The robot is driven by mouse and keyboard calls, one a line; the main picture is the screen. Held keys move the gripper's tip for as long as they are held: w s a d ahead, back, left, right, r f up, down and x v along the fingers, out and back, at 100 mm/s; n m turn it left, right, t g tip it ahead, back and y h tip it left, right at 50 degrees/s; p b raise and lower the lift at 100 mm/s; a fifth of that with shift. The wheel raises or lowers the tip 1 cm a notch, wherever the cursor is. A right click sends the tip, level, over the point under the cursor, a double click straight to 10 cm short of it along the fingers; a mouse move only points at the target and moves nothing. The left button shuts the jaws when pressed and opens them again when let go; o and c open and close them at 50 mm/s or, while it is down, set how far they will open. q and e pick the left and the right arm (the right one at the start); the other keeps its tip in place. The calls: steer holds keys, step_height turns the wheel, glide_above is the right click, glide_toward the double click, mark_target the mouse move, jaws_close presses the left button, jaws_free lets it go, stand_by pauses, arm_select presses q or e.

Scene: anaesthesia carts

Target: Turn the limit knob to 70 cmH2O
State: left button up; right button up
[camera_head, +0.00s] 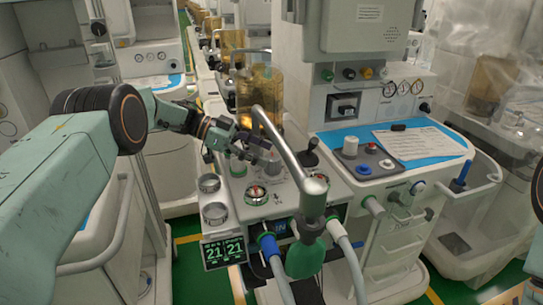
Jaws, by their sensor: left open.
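A black knob (311,153) stands on the grey top of the middle cart, behind the thick metal pipe; it may be the limit knob, but I can read no label or scale on it. My left gripper (257,149) reaches in from the left over the cart top. It is open and empty, to the left of the black knob and apart from it. Its fingers partly hide the surface below. My right gripper is out of view.
A curved metal pipe (282,140) with a green bag (305,257) crosses in front. Round gauges (256,194), metal-rimmed ports (215,213) and an amber canister (262,92) crowd the cart top. A paper sheet (408,143) lies on the right worktop.

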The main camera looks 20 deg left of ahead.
arm_select(q)
steer(key=v, duration=0.8)
steer(key=shift+s+a, duration=0.1)
steer(key=shift+a, duration=0.3)
steer(key=shift+d, duration=0.2)
